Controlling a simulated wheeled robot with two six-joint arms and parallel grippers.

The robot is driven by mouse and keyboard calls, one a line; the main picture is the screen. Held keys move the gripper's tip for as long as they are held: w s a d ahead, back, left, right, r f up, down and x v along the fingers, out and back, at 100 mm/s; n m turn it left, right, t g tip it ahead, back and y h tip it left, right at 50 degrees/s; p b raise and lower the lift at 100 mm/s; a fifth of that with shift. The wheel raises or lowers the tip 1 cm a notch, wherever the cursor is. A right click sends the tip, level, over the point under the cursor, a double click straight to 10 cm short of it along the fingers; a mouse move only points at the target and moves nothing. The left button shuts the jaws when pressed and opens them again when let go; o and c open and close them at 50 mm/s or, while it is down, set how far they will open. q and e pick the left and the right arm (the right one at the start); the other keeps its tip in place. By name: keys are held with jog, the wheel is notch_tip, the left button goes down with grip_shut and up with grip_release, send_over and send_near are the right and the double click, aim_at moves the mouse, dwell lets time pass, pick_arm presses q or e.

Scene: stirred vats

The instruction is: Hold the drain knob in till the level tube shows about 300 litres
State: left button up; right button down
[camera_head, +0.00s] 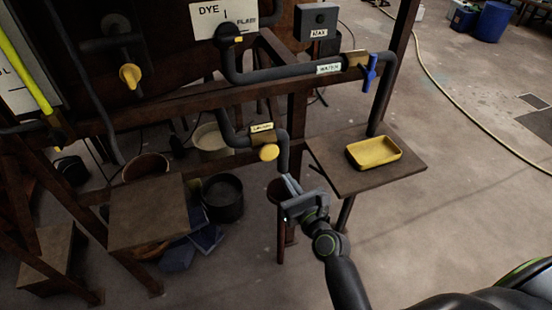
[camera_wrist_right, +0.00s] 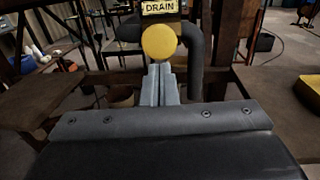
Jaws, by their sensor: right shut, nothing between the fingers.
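The drain knob (camera_head: 268,152) is a round yellow button on a dark pipe under the frame. In the right wrist view the knob (camera_wrist_right: 159,42) shows face-on below a label reading DRAIN. My right gripper (camera_head: 289,183) is shut and empty, just short of the knob, below and right of it in the head view. In the wrist view its closed fingertips (camera_wrist_right: 160,70) point at the knob's lower edge; the head view shows a small gap. A bright yellow tube (camera_head: 25,70), probably the level tube, runs at the upper left; no litre marks are readable. My left gripper is out of view.
A blue-handled valve (camera_head: 369,72) sits on the WATER pipe at right. A yellow tray (camera_head: 374,152) lies on a brown shelf (camera_head: 340,178). Another yellow knob (camera_head: 130,76) is at upper left. Rusty frame legs and buckets stand below. Floor at right is mostly open, crossed by a hose.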

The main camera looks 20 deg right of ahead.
aim_at(271, 153)
jog(key=w, duration=0.5)
jog(key=w+a+p, duration=0.1)
jog(key=w, duration=0.2)
jog(key=shift+w, duration=0.1)
jog(key=shift+w+r, duration=0.1)
jog(key=shift+w, duration=0.75)
jog(key=shift+r, duration=0.25)
dwell(0.3)
